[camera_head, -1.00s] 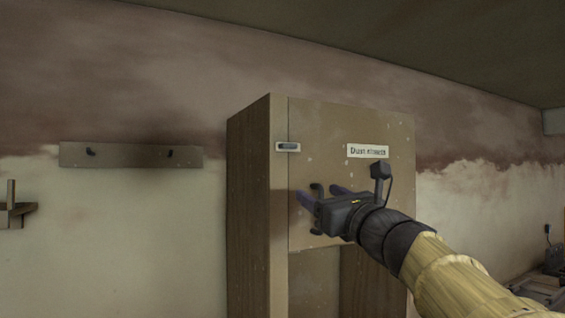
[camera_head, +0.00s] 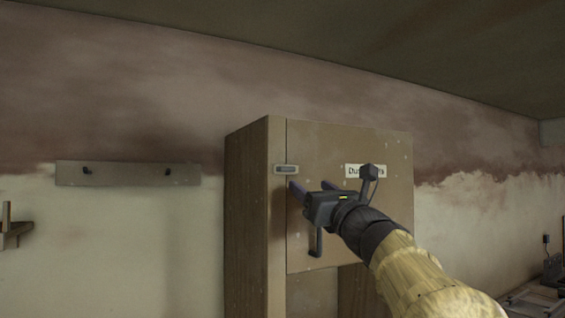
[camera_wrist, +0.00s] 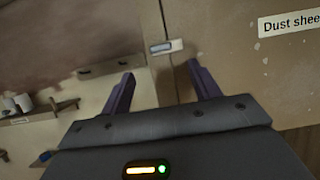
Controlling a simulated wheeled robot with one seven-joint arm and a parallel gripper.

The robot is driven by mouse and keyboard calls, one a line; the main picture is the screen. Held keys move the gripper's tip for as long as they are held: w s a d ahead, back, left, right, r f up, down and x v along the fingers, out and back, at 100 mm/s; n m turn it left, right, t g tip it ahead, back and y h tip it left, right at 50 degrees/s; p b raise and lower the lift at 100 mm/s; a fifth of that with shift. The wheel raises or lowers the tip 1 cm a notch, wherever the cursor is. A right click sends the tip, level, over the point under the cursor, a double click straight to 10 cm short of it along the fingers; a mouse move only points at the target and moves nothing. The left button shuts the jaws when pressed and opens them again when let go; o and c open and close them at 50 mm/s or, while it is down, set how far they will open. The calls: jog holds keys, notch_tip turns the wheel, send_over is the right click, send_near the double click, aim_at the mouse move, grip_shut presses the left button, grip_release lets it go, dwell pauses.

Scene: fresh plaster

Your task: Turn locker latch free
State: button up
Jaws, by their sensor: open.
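The locker (camera_head: 246,215) is a tall wooden cabinet with a flat door (camera_head: 345,235), which looks closed and carries a "Dust sheets" label (camera_wrist: 289,23). The latch (camera_head: 286,169) is a small grey bar on a pale plate at the door's upper left edge, lying level across the seam. It also shows in the wrist view (camera_wrist: 162,47). My gripper (camera_head: 309,186) is just below and right of the latch in the head view. Its two purple fingers are apart and empty. In the wrist view the latch shows beyond the fingertips, between them; no contact shows. A dark door handle (camera_head: 316,243) is partly hidden behind my gripper.
A hook rail (camera_head: 128,174) is on the wall left of the locker. A small wooden shelf (camera_head: 14,230) is at the far left. Dark equipment (camera_head: 545,285) stands at the lower right.

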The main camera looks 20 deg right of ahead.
aim_at(289, 169)
jog(key=p+x, duration=0.5)
jog(key=x, duration=0.4)
jog(key=shift+w+r, duration=0.2)
jog(key=shift+r, duration=0.1)
jog(key=shift+w+r+p, duration=0.1)
jog(key=shift+w+p, duration=0.45)
jog(key=shift+w, duration=0.1)
jog(key=shift+c, duration=0.4)
jog(key=c, duration=0.9)
